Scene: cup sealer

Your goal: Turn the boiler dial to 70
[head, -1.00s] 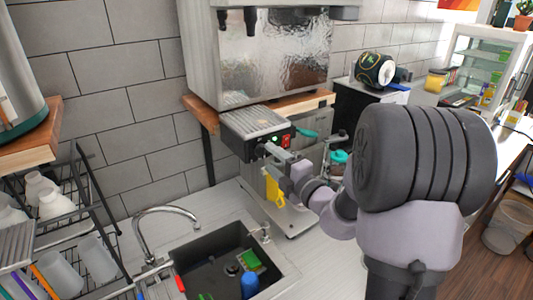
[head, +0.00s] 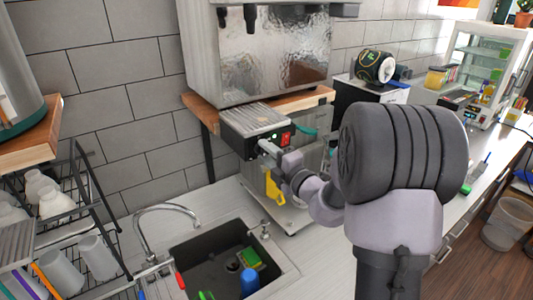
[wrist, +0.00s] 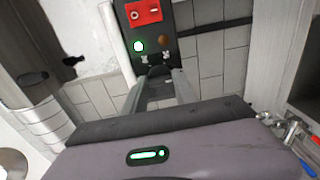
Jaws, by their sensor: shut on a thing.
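The machine (head: 255,118) with a ribbed top stands behind the sink, and its dark front panel carries a red switch (head: 286,138). In the wrist view the panel (wrist: 165,45) shows the red switch (wrist: 143,12), a lit green lamp (wrist: 138,45) and a small brown round part (wrist: 193,44). My gripper (head: 264,147) reaches the panel from the front right. In the wrist view its fingers (wrist: 157,78) are shut on a small dark part at the panel edge, apparently the dial. The fingers hide most of it, and no scale or number is readable.
A yellow handle (head: 274,190) hangs just below my gripper. The sink (head: 225,262) with a tap (head: 140,225) lies in front. A wooden shelf (head: 300,102) with a steel appliance (head: 270,50) is above. A wire rack (head: 90,200) stands at left.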

